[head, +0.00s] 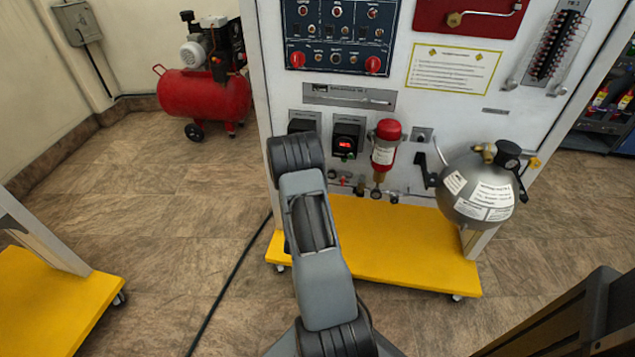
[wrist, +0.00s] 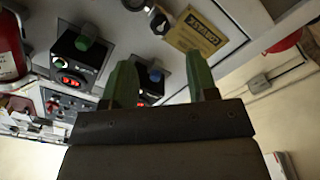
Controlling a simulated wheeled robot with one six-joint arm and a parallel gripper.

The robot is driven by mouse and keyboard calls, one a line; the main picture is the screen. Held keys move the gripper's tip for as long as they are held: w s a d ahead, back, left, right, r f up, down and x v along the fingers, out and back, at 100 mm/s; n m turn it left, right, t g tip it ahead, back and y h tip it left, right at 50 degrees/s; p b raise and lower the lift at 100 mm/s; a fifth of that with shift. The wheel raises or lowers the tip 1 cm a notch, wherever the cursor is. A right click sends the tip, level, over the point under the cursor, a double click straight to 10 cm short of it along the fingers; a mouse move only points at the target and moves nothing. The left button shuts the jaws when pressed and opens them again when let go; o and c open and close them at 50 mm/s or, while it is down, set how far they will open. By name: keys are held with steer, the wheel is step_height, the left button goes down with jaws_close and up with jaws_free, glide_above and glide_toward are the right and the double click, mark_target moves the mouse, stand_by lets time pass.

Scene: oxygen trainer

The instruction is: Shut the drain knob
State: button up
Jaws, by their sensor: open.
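A white panel (head: 400,115) stands ahead, with a row of small fittings along its lower part. Among them are a small red-handled fitting (head: 343,180) and a brass piece (head: 376,193) under a red cylinder (head: 383,155). I cannot tell which one is the drain knob, or its setting. In the wrist view, brass fittings (wrist: 157,20) show at the top edge, beyond my fingertips. My gripper (wrist: 160,60) is open and empty, its two green fingers apart in front of the panel. In the head view my arm hides the gripper.
Black boxes with a red display (head: 347,141) sit above the fittings. A silver tank (head: 477,186) juts out at the right. The yellow base (head: 400,245) spreads below the panel. A red compressor (head: 203,97) stands far left, with open floor between.

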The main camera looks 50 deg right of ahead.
steer(key=b+x, duration=0.1)
steer(key=x, duration=0.9)
steer(key=shift+b, duration=0.35)
steer(key=shift+c, duration=0.4)
steer(key=c, duration=0.8)
steer(key=shift+c, duration=0.2)
